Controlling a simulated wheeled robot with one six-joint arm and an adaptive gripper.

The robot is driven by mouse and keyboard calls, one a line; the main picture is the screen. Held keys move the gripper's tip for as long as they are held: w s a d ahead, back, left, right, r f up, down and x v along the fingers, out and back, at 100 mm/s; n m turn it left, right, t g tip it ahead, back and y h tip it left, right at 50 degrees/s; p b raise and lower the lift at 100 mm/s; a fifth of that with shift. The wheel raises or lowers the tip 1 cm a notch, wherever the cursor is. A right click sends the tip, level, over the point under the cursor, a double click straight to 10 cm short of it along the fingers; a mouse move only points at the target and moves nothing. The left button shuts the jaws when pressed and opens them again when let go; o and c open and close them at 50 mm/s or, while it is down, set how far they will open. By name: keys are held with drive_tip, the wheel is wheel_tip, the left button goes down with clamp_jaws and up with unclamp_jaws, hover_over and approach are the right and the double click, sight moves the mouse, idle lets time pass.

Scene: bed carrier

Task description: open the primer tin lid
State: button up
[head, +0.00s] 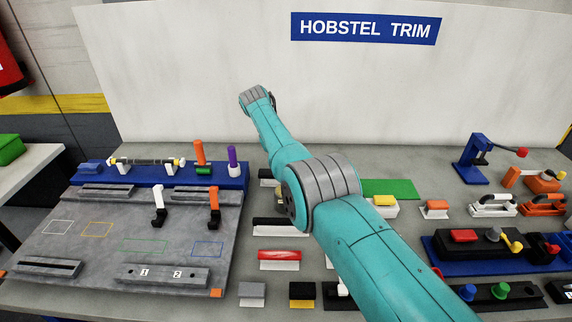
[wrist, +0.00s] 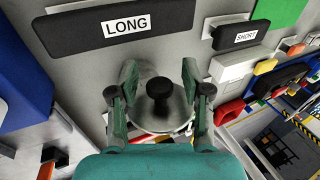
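A round grey metal lid (wrist: 150,122) with an upright black knob (wrist: 159,92) shows in the wrist view; it looks like the primer tin's lid. My gripper (wrist: 160,70) is open, one green finger on each side of the knob, with visible gaps between the fingers and the knob. The lower edge of the lid is partly covered by my gripper's body. I cannot tell how high the fingertips are above the lid. In the head view my arm hides the gripper and most of the tin.
A dark block labelled LONG (wrist: 125,24) and one labelled SHORT (wrist: 238,36) lie just beyond the fingers. A blue rack (head: 240,172) and a grey fixture board (head: 110,225) are left of my arm. Hand tools, such as an orange-handled one (head: 542,204), crowd the right side.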

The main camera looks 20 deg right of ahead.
wheel_tip(320, 180, up, 10)
idle(0.7)
drive_tip(key=shift+s, duration=0.1)
